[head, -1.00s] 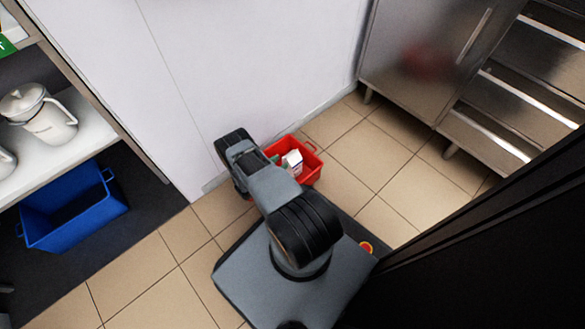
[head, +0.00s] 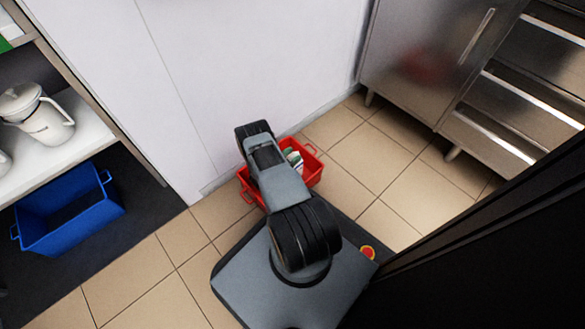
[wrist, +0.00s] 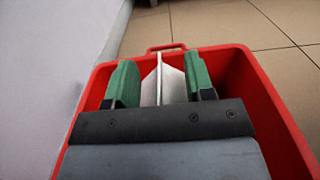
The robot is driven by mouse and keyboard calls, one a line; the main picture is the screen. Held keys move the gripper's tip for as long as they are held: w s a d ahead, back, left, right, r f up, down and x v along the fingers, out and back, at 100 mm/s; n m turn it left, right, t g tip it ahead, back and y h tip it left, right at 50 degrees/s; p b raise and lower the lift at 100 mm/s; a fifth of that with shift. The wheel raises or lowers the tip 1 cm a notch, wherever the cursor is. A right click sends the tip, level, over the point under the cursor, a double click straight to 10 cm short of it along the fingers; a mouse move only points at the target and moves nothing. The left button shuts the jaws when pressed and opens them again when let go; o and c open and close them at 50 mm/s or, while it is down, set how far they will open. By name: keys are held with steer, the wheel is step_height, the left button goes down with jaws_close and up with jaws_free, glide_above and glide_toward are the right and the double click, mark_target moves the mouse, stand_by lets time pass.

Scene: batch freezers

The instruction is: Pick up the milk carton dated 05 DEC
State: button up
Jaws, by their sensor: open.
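A white carton (wrist: 163,84) with a peaked top stands inside the red crate. No date can be read on it. My gripper (wrist: 160,77) has two green fingers, spread apart, one on each side of the carton's top. Whether either finger touches the carton cannot be told. The gripper's dark body hides the lower part of the carton. In the head view, my arm covers part of the crate, and a bit of the white carton (head: 298,166) shows beside a green finger.
The red crate (head: 314,167) stands on the tiled floor near the white wall (head: 230,70); its rim surrounds my gripper. A steel cabinet (head: 415,65) is at the upper right. A blue bin (head: 68,222) sits under a shelf with pitchers (head: 40,118).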

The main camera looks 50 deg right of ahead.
steer(key=shift+c, duration=0.4)
jaws_close()
steer(key=shift+s+f, duration=0.1)
steer(key=shift+f, duration=0.05)
stand_by(0.7)
